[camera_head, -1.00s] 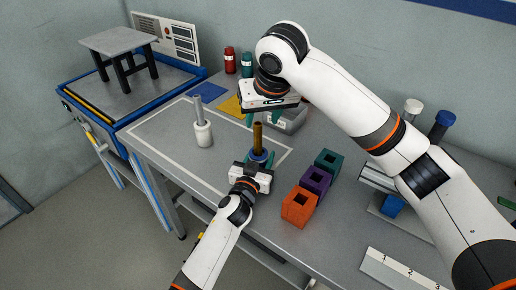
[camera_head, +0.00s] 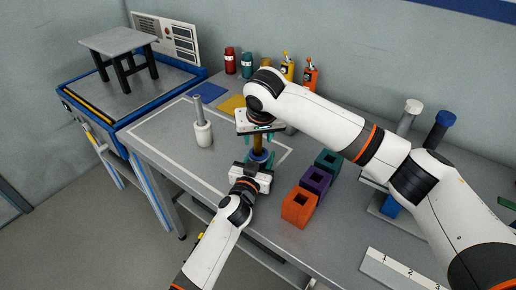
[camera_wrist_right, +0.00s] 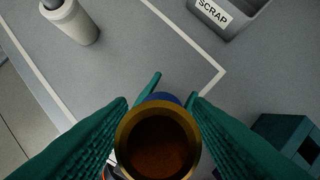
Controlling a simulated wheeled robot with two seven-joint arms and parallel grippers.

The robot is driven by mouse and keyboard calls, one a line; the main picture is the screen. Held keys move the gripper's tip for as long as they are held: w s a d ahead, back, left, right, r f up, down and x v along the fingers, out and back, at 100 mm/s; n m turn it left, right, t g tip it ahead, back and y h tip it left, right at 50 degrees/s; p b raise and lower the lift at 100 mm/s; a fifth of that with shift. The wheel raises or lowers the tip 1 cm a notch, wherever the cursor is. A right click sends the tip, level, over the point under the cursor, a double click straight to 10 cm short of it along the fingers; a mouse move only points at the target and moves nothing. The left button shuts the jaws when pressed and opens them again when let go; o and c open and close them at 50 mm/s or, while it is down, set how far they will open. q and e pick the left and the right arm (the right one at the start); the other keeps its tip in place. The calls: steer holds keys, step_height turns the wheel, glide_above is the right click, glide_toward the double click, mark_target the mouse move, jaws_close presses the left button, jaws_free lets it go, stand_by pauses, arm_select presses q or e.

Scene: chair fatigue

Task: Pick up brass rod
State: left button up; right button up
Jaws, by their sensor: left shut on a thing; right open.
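The brass rod (camera_head: 258,144) stands upright in a blue holder (camera_head: 259,158) on the grey table. My left gripper (camera_head: 260,163) is shut on the blue holder, low down near the table. My right gripper (camera_head: 260,129) is directly above the rod, pointing down, with its green fingers open. In the right wrist view the rod's round brass end (camera_wrist_right: 158,142) is large between the two open fingers, which are on either side of it. Whether the fingers touch the rod cannot be told.
Orange (camera_head: 299,208), purple (camera_head: 316,180) and green (camera_head: 328,162) square blocks stand right of the rod. A white cup holding a grey rod (camera_head: 203,132) stands to the left. A bin marked SCRAP (camera_wrist_right: 228,14) lies behind. A measuring strip (camera_head: 398,272) is at the front right.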

steer(key=shift+w+f, duration=0.15)
steer(key=shift+f, duration=0.2)
steer(key=shift+c, duration=0.6)
jaws_close()
steer(key=shift+r, duration=0.1)
step_height(320, 180, up, 10)
arm_select(q)
steer(key=o, duration=1.1)
